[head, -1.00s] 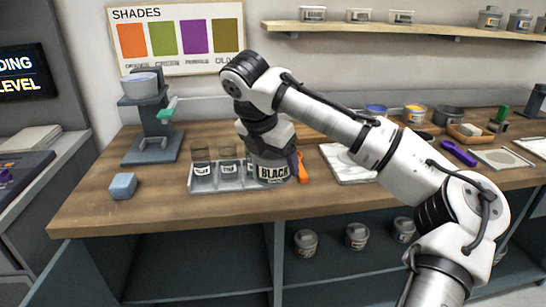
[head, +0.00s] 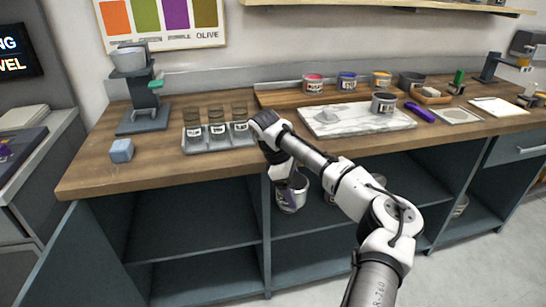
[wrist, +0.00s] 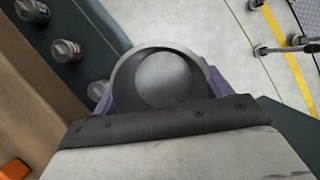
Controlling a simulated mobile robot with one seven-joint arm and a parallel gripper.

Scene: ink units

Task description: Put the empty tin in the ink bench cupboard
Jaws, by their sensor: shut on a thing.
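My gripper (head: 294,184) is shut on a grey tin (head: 291,201) and holds it below the benchtop's front edge, in front of the middle open bay. In the wrist view the tin (wrist: 165,78) is seen from above, its round inside bare and grey, with purple finger pads on both sides. The ink bench cupboard (head: 265,230) is open at the front. Its left bay looks empty above and below a shelf (head: 195,250). A door (head: 50,255) stands swung open at its left. The tin's label is mostly hidden.
A divider separates the bays.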

